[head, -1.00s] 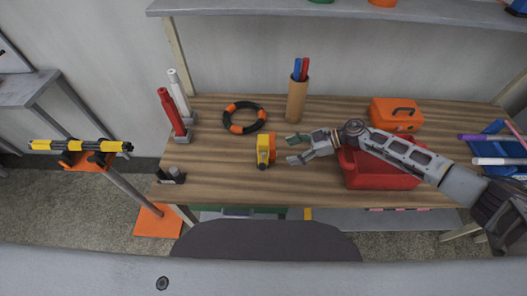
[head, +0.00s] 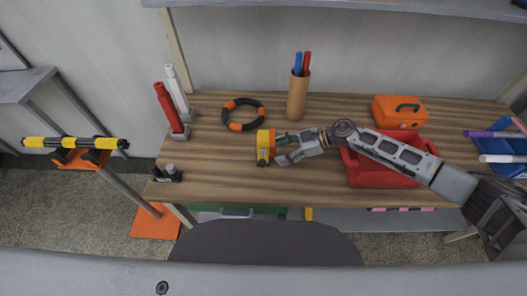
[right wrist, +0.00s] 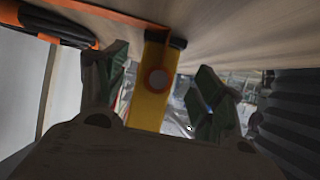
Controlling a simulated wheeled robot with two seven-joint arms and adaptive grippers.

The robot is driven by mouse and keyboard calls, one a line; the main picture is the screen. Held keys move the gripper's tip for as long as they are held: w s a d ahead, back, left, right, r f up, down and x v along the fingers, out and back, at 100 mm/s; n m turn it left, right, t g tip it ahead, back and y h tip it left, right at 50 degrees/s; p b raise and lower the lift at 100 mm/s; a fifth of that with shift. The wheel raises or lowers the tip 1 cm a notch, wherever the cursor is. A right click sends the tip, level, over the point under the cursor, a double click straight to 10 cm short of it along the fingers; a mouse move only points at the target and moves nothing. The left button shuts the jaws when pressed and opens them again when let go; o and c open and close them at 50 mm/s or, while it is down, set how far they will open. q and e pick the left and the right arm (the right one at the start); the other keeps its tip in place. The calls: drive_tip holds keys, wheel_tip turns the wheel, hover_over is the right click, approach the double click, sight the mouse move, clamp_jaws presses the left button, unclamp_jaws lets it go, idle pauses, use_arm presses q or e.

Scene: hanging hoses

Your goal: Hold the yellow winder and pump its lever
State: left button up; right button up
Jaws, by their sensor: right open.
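The yellow winder (head: 263,147) stands on the wooden table, left of my right gripper, with an orange part on its right side. My right gripper (head: 276,147) is open, its fingertips at the winder's right side. In the right wrist view the yellow winder (right wrist: 153,85) with its round reddish disc lies between the two green-padded fingers of the right gripper (right wrist: 160,95). A gap shows on the right; I cannot tell whether the left finger touches it. The lever is not clearly told apart. My left gripper is not in view.
A black and orange ring (head: 243,114) lies behind the winder. A brown cup (head: 298,95) with red and blue sticks stands behind. A red bin (head: 380,172) is under my right arm, an orange case (head: 400,111) behind it.

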sight(274, 153)
drive_tip(key=shift+x, duration=1)
drive_tip(key=shift+a, duration=0.4)
drive_tip(key=shift+a+f, duration=0.2)
drive_tip(key=shift+a, duration=0.1)
drive_tip(key=shift+a+f, duration=0.35)
drive_tip(key=shift+a, duration=0.1)
drive_tip(key=shift+a+f+p, duration=0.2)
drive_tip(key=shift+a+p, duration=0.1)
drive_tip(key=shift+a, duration=0.05)
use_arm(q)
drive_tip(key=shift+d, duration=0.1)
